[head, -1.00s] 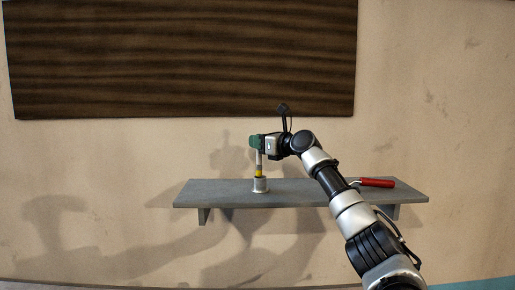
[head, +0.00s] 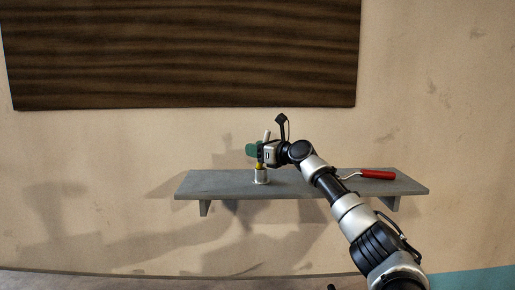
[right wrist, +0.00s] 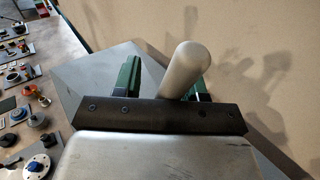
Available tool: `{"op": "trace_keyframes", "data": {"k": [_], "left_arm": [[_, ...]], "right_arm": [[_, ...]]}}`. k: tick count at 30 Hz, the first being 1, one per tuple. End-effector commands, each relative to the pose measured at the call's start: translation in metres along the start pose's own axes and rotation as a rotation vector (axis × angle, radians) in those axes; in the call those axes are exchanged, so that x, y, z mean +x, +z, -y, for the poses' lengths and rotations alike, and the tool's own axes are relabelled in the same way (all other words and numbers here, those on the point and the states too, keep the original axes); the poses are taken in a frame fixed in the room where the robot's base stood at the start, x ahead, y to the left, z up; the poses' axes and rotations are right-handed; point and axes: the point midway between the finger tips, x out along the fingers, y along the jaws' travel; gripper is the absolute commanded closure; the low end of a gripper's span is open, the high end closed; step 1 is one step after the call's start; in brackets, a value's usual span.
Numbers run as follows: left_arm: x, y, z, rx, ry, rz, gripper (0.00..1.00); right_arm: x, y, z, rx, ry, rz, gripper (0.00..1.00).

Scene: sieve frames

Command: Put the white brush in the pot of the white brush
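The white brush (head: 267,135) stands with its lower end in a small metal pot (head: 261,178) on the grey shelf. Its pale handle leans slightly right, and its yellow band shows just above the rim; the bristles are hidden. My right gripper (head: 255,150), with green fingers, is low around the handle, which sticks up above it. In the right wrist view the handle (right wrist: 185,68) rises between the spread fingers, nearer the right one, with a gap to the left one. The gripper looks open. My left gripper is not in view.
The grey shelf (head: 218,185) is clear left of the pot. A red-handled tool (head: 377,174) with a metal rod lies at its right, behind my arm. A dark board (head: 180,55) hangs above. In the right wrist view, a table with several small parts (right wrist: 38,120) is at left.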

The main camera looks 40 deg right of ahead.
Motion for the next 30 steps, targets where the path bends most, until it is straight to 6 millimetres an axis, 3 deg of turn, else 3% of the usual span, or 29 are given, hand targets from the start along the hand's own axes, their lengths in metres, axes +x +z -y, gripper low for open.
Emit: {"op": "trace_keyframes", "data": {"k": [4,10,24,30], "left_arm": [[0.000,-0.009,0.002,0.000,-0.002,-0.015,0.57],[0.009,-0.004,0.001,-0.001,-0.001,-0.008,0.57],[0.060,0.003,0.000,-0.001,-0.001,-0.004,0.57],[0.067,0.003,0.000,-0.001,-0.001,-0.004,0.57]], "right_arm": [[-0.001,0.003,0.001,-0.001,-0.002,0.006,0.58],[-0.015,0.001,0.002,-0.003,-0.004,0.008,0.58],[-0.105,-0.001,0.002,-0.004,-0.005,0.008,0.58],[-0.120,0.002,0.001,-0.001,-0.002,0.008,0.58]]}}
